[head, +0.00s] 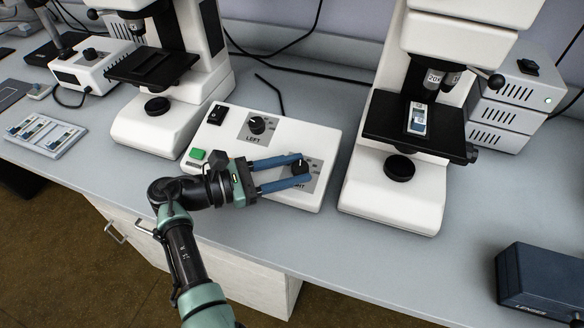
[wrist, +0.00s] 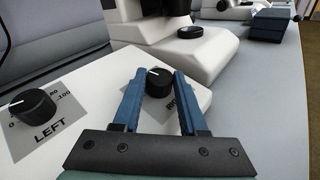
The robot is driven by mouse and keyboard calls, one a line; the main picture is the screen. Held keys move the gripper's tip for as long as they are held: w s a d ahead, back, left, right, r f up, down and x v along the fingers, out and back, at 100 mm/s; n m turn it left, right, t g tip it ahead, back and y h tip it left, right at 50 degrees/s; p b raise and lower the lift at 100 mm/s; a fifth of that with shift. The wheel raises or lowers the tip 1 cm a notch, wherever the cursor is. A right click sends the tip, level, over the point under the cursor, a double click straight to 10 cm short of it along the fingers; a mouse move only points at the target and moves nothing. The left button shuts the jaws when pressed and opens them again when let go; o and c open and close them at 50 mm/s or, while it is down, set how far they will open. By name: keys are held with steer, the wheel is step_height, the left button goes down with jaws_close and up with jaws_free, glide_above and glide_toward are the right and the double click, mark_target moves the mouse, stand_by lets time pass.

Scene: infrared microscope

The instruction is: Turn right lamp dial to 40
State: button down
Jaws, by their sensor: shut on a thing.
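The lamp control box (head: 232,172) is white and lies flat on the bench. Its right lamp dial (head: 298,168), a black knob, stands on a grey scale plate, and it also shows in the wrist view (wrist: 159,83). My gripper (head: 305,168) reaches in from the left, its two blue fingers shut on the knob, one on each side. In the wrist view a white pointer mark shows on the knob's top; the fingers hide most of its scale, so I cannot read its value. The left dial (wrist: 32,108) stands apart, with its LEFT label and scale visible.
The box also has a black switch (head: 217,114) and a green button (head: 197,154). A white microscope (head: 365,190) stands close to the right of the box, another (head: 150,130) to the left. A dark blue box (head: 540,282) lies at the front right.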

steer(key=shift+c, duration=2.2)
jaws_free()
steer(key=v, duration=1.3)
